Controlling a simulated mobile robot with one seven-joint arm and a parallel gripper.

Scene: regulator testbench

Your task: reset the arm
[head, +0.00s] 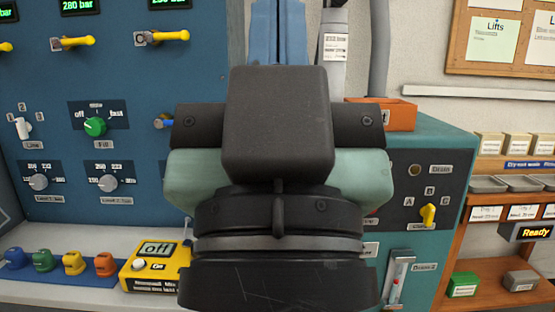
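My gripper (278,125) and wrist fill the middle of the head view, seen from behind as a dark block above dark rings. Its fingertips are hidden behind this body, so I cannot tell whether it is open or shut, or whether it holds anything. It stands in front of the blue control panel (100,215) on the left and the teal cabinet (440,160) on the right, hiding part of both. I cannot tell its distance from them.
Yellow levers (170,37), a green knob (95,127) and grey dials (38,182) are on the panel. A yellow device (158,264) reading "off" sits below. An orange tray (388,114) tops the cabinet, which has a yellow lever (428,215). A wooden shelf (500,298) stands right.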

